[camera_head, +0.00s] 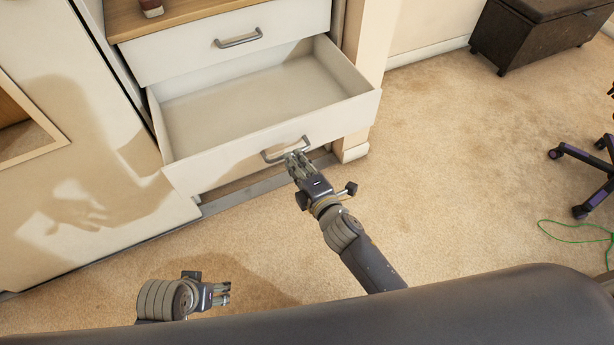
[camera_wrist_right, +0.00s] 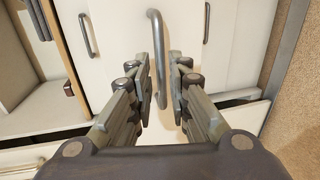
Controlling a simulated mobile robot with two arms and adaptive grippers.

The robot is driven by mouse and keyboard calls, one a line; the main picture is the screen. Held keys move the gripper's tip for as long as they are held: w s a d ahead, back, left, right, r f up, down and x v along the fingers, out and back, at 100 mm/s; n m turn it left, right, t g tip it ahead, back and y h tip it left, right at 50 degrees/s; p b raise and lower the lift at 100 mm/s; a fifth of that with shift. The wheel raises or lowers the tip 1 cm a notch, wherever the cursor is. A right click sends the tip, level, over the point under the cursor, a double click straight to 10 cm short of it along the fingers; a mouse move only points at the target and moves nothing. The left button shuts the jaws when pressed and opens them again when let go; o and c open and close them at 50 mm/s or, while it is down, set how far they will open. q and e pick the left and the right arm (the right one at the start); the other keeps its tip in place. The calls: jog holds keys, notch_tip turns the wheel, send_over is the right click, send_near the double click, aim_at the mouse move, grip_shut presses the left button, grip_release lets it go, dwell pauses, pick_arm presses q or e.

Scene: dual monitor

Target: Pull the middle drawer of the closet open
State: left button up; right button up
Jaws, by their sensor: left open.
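The middle drawer (camera_head: 255,148) of the white closet is pulled well out, and its inside is empty. Its curved metal handle (camera_head: 270,157) is on the front panel. My right gripper (camera_head: 294,158) is at this handle. In the right wrist view the handle (camera_wrist_right: 155,38) runs between the two fingers (camera_wrist_right: 160,85), which are close on either side of it. My left gripper (camera_head: 228,294) is open and empty above the carpet, at the lower left, away from the drawer.
The drawer above (camera_head: 200,52) is shut, with its own handle (camera_head: 238,40). A white panel stands left of the drawers. A dark storage box (camera_head: 530,40) and a chair base (camera_head: 585,165) are at the right. The carpet (camera_head: 450,170) between is clear.

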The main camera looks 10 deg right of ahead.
jog(key=v, duration=0.7)
jog(key=shift+s, duration=0.25)
jog(key=shift+d, duration=0.1)
jog(key=s+d+f+m+g+h, duration=0.5)
jog(key=s+d+f+m+g, duration=0.35)
jog(key=d+m, duration=0.55)
pick_arm(q)
jog(key=s+f+g+p, duration=0.1)
jog(key=s+f+p, duration=0.5)
jog(key=f+p, duration=0.5)
jog(key=s+a+f+g+p, duration=0.1)
jog(key=s+a+f+p, duration=0.1)
jog(key=s+p, duration=0.7)
jog(key=s+a, duration=0.1)
jog(key=s, duration=0.4)
jog(key=shift+a, duration=0.15)
pick_arm(e)
jog(key=s+d+f+m+g, duration=0.1)
jog(key=s+f, duration=0.4)
jog(key=s, duration=0.5)
jog(key=s+f+m+g, duration=0.2)
jog(key=s+f, duration=0.3)
jog(key=s, duration=0.5)
jog(key=s+d+f+m+g, duration=0.1)
jog(key=s+f+m+g, duration=0.1)
jog(key=s+f, duration=0.4)
jog(key=s, duration=0.4)
jog(key=shift+s+d, duration=0.3)
jog(key=shift+d, duration=0.05)
